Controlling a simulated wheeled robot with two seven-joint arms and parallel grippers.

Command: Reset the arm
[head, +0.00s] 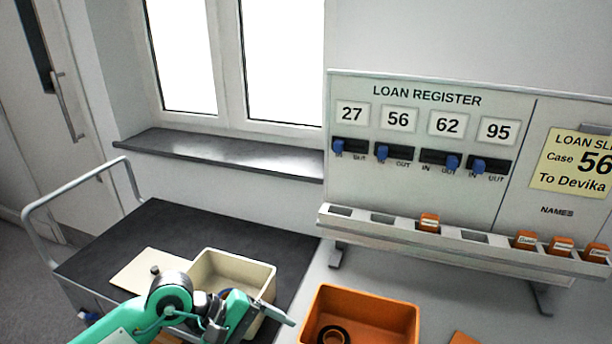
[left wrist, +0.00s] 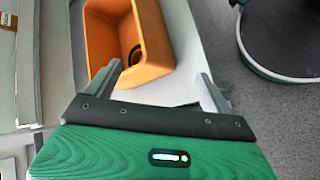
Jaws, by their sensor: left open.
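My left arm (head: 170,300), green and grey, reaches in at the lower left of the head view. My left gripper (head: 272,316) is in front of the cream bin (head: 262,283), its fingers toward the orange bin (head: 368,303). In the left wrist view the gripper (left wrist: 160,82) has its two grey fingers wide apart, with nothing between them. The orange bin also shows there (left wrist: 105,20), beyond the fingers, with a dark ring (left wrist: 135,55) inside. My right gripper is not in view.
A loan register board (head: 420,120) stands on the grey table; slider 62 is right, the others left. Its rack (head: 400,235) holds several orange tags. A loan slip (head: 575,160) names case 56 and Devika. A dark-topped cart (head: 160,220) stands left, under the window.

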